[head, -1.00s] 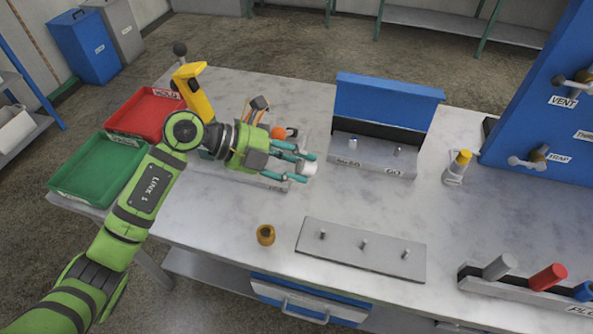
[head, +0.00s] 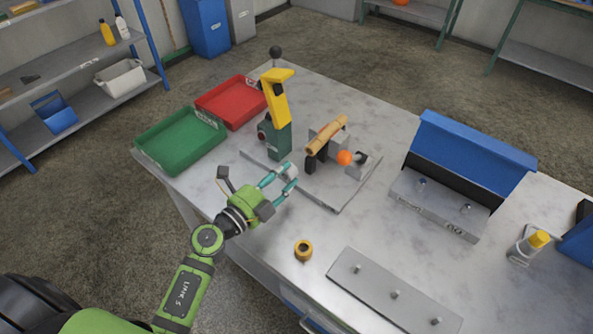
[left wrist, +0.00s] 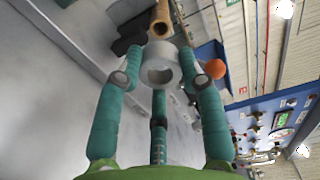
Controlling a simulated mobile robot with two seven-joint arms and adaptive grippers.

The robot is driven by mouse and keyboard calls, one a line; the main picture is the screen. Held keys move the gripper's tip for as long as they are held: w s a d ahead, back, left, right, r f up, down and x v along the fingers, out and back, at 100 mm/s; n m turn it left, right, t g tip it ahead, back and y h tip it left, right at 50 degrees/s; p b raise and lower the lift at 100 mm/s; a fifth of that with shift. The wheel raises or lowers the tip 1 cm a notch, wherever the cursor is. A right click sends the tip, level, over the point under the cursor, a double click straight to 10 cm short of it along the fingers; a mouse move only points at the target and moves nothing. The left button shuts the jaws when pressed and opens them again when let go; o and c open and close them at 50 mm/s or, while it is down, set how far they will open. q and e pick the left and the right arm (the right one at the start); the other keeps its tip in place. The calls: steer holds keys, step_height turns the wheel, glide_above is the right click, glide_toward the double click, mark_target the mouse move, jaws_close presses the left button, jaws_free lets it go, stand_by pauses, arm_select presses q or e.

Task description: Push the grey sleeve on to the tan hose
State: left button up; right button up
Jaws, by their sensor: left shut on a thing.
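The grey sleeve (head: 291,170) is a short pale ring held in the fingertips of my left gripper (head: 283,180). In the left wrist view the sleeve (left wrist: 158,52) sits between the teal fingers, its bore showing. The tan hose (head: 328,136) lies in a dark holder on the bench fixture, its near open end facing toward the sleeve. In the left wrist view the tan hose (left wrist: 160,20) is just beyond the sleeve, roughly in line above it. In the head view a gap shows between sleeve and hose. My right gripper is not in view.
The fixture plate (head: 335,202) carries a yellow-topped green post (head: 278,110) left of the hose and an orange ball (head: 344,158) at its right. A brass ring (head: 303,250) and a pegged grey plate (head: 375,290) lie nearer. Green (head: 160,163) and red trays stand at left.

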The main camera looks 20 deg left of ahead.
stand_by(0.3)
arm_select(q)
steer(key=shift+p+x, duration=0.85)
steer(key=shift+x, duration=2)
steer(key=shift+w+r, duration=0.1)
steer(key=shift+a+p, duration=0.1)
steer(key=shift+p, duration=0.2)
steer(key=shift+w+d, duration=0.2)
steer(key=shift+w, duration=0.25)
steer(key=shift+p, duration=0.3)
steer(key=shift+x, duration=1.1)
stand_by(1.3)
steer(key=shift+w+r, duration=0.1)
stand_by(0.4)
